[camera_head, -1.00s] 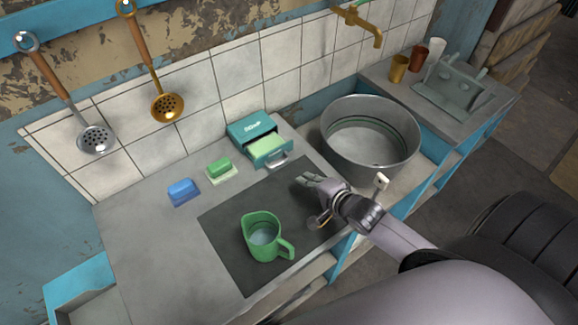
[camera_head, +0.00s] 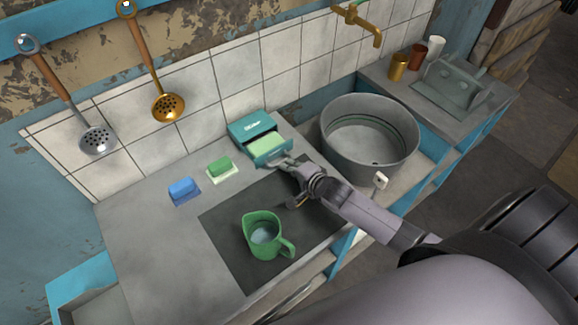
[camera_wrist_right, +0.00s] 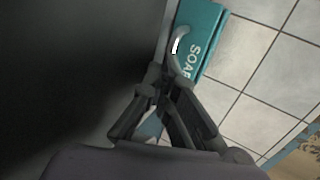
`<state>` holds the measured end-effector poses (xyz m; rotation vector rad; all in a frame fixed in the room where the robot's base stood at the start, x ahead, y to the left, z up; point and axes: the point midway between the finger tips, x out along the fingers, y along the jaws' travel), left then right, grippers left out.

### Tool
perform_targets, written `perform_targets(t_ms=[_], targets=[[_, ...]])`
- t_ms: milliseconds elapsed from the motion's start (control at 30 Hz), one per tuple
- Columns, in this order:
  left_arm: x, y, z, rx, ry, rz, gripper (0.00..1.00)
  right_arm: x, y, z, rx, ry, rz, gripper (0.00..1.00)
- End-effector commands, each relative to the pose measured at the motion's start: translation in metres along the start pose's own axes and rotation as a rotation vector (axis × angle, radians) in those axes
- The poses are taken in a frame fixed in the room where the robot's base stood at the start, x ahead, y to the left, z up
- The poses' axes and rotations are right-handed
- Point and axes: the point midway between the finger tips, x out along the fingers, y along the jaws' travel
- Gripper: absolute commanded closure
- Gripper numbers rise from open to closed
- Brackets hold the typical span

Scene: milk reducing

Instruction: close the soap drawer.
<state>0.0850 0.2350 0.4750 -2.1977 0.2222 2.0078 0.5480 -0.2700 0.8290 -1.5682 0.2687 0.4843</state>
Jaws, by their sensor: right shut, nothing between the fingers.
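The teal soap box (camera_head: 248,125) stands against the tiled wall, and its drawer (camera_head: 271,158) is pulled out towards the mat with a green bar (camera_head: 266,143) showing inside. My right gripper (camera_head: 286,163) is shut and empty, its fingertips at the drawer's front and covering most of the handle. In the right wrist view the shut fingers (camera_wrist_right: 164,84) point at the curved grey handle (camera_wrist_right: 181,42), with the teal SOAP box (camera_wrist_right: 203,30) behind it. I cannot tell whether they touch the handle. My left gripper is not in view.
A green cup (camera_head: 261,238) stands on the dark mat (camera_head: 232,262). A green soap (camera_head: 219,167) and a blue soap (camera_head: 182,188) lie left of the box. A large metal pot (camera_head: 369,145) sits in the sink to the right, close to my right arm.

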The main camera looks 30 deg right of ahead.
Motion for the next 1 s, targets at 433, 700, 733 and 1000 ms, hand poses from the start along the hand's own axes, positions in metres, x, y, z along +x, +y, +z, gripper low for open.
perform_targets(t_ms=[433,700,733,1000], targets=[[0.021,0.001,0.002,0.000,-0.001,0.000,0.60,0.064,-0.030,-0.001,0.002,0.003,-0.003,1.00],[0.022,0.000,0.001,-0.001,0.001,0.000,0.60,0.073,-0.037,0.000,0.000,0.001,0.002,1.00],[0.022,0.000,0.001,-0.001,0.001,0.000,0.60,0.073,-0.037,0.000,0.000,0.001,0.002,1.00],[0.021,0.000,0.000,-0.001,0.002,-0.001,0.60,0.072,-0.038,0.000,0.000,0.000,0.002,1.00]])
